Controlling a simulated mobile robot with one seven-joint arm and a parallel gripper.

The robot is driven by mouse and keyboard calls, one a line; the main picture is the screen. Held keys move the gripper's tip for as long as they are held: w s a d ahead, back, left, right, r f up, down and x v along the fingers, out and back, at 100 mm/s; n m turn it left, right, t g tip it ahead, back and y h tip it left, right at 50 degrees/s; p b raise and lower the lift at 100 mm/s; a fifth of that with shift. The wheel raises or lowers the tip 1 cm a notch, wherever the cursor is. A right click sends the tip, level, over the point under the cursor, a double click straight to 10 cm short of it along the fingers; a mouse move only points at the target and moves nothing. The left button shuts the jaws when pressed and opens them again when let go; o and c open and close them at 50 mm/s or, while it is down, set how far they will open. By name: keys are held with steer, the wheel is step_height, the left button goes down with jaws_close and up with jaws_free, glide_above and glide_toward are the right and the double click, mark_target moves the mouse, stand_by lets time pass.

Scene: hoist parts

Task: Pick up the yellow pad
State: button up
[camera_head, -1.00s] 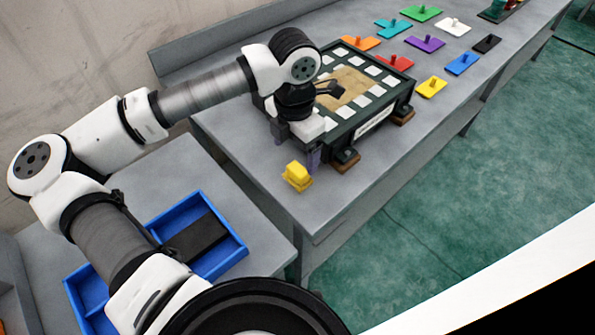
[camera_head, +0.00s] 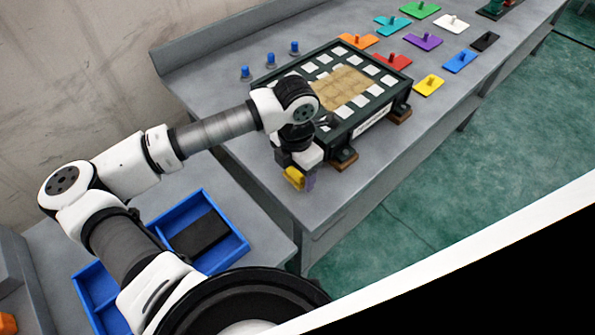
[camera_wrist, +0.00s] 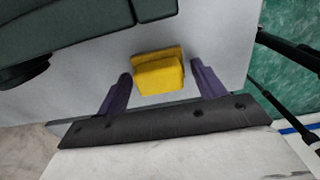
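The yellow pad (camera_head: 293,178), a small stepped block, is at the near corner of the grey workbench, partly hidden by my gripper (camera_head: 300,173). In the wrist view the yellow pad (camera_wrist: 159,74) lies between the tips of my gripper's two purple fingers (camera_wrist: 161,72). The fingers are apart, with a narrow gap on each side of the pad. My gripper is open and holds nothing.
A dark green framed box (camera_head: 372,124) with white squares stands just beyond the pad. Several coloured plates with pegs, including a flat yellow plate (camera_head: 429,86), lie farther back. A blue tray (camera_head: 240,247) sits on the nearer table. Three blue-topped pegs (camera_head: 270,59) stand behind the box.

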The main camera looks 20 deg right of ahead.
steer(key=c, duration=0.7)
steer(key=shift+c, duration=0.2)
step_height(320, 180, up, 20)
steer(key=b, duration=0.3)
steer(key=o, duration=0.4)
steer(key=c, duration=0.3)
steer(key=shift+w, duration=0.1)
